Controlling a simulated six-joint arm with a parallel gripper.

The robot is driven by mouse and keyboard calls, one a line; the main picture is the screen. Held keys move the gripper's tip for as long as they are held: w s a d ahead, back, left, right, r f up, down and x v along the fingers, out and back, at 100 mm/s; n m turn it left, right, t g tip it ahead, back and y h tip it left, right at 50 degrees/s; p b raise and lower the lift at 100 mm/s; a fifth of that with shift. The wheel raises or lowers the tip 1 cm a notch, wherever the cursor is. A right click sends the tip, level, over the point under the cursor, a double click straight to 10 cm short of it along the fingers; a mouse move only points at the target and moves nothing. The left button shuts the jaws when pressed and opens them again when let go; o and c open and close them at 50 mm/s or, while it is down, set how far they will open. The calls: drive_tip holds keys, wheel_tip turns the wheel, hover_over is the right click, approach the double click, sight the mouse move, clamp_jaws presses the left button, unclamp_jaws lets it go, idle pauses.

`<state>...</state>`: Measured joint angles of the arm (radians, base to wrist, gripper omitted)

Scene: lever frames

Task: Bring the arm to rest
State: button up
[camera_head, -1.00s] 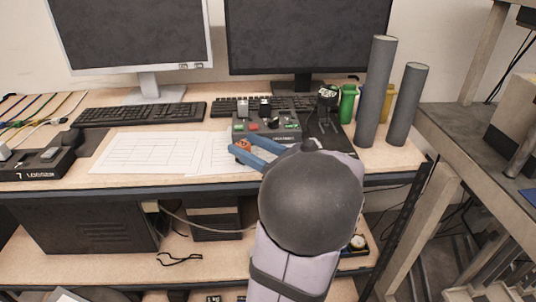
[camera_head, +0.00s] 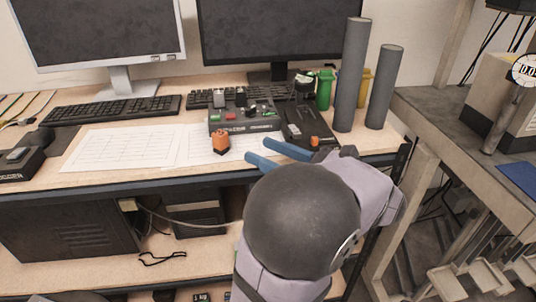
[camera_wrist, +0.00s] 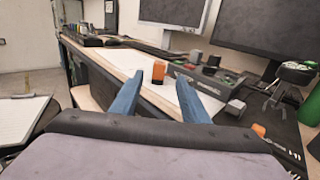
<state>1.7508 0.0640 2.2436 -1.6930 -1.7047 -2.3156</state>
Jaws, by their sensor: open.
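My gripper (camera_head: 258,153) is open and empty, with two blue fingers over the front edge of the desk. It also shows in the wrist view (camera_wrist: 165,95), with its fingers spread apart. An orange and black object (camera_head: 221,141) stands upright on the desk, left of my fingertips and apart from them. In the wrist view the orange object (camera_wrist: 159,72) appears beyond the fingers, in the gap between them. My arm's large dark joint covers part of the desk's front edge and the shelf below.
A control box (camera_head: 243,117) with buttons and a black panel (camera_head: 305,122) lie behind my fingers. Two grey cylinders (camera_head: 351,75) (camera_head: 384,87) stand at the desk's right end. Paper sheets (camera_head: 125,147) lie to the left. A lower shelf (camera_head: 185,268) and a right-hand bench (camera_head: 465,135) flank the arm.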

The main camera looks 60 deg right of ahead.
idle(0.4)
drive_tip(key=s+a+f+m+g+h+b, duration=0.1)
drive_tip(key=s+f+m+g, duration=0.1)
drive_tip(key=f+m, duration=0.35)
drive_tip(key=s+a+f+m+g+b, duration=0.1)
drive_tip(key=s+f+m+b, duration=0.1)
drive_tip(key=f, duration=0.7)
drive_tip(key=w+d+f+m+g+h+p, duration=0.2)
drive_tip(key=d+f+m+g+h, duration=0.15)
drive_tip(key=d+m, duration=0.35)
drive_tip(key=w+d+f+m+g+h+p, duration=0.1)
drive_tip(key=d+f+m+g+h+p, duration=0.15)
drive_tip(key=d+f+m+g, duration=0.4)
drive_tip(key=w+a+f+m+g+y, duration=0.1)
drive_tip(key=w+a+m, duration=0.35)
drive_tip(key=a, duration=0.25)
drive_tip(key=w+a+m+y, duration=0.1)
drive_tip(key=w+a+m, duration=0.2)
drive_tip(key=a+m, duration=0.3)
drive_tip(key=s+a+f+m+g+y+b, duration=0.1)
drive_tip(key=s+a+m+g+y, duration=0.15)
drive_tip(key=a, duration=1.15)
drive_tip(key=s+a+f+m+g+y+b, duration=0.1)
drive_tip(key=s+a+m+g+y, duration=0.15)
drive_tip(key=a, duration=1.15)
wheel_tip(320, 180, up, 23)
drive_tip(key=t+p, duration=0.1)
drive_tip(key=p, duration=2.2)
drive_tip(key=shift+w+r+p, duration=0.2)
drive_tip(key=shift+w+p, duration=0.2)
